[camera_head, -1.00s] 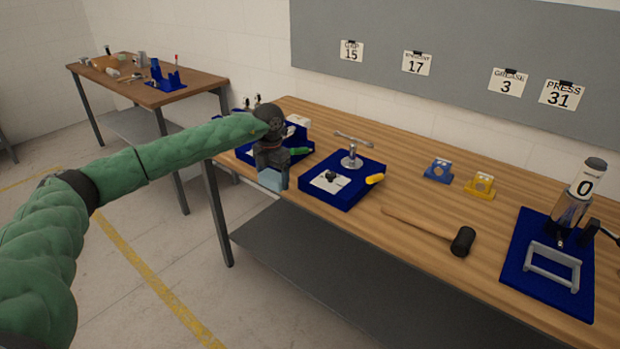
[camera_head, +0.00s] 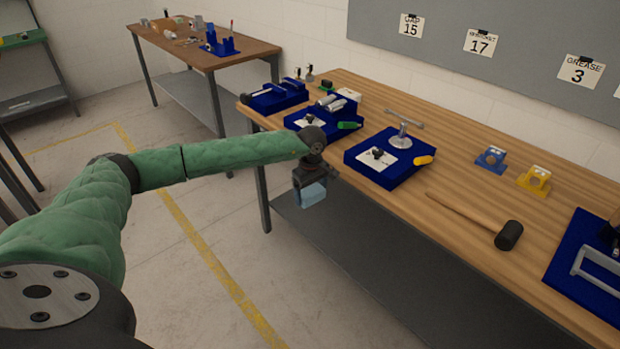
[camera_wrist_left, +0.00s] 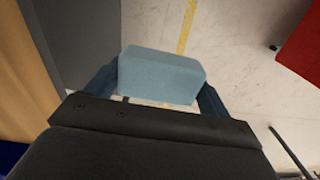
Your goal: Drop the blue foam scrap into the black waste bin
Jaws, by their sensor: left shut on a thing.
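The blue foam scrap (camera_head: 311,194) is a light blue block held in my left gripper (camera_head: 311,186). In the head view it hangs just off the front edge of the wooden workbench, over the floor. The left wrist view shows the foam scrap (camera_wrist_left: 161,75) between the two dark fingers of my left gripper (camera_wrist_left: 158,88), which are shut on it. The floor lies below it. I see no black waste bin in either view. My right gripper is not in view.
The wooden workbench (camera_head: 463,180) carries blue fixtures, a mallet (camera_head: 473,220) and small blue and yellow brackets. Another table (camera_head: 200,57) stands at the back. A red object (camera_wrist_left: 303,50) shows at the right of the wrist view. Floor with a yellow line is clear.

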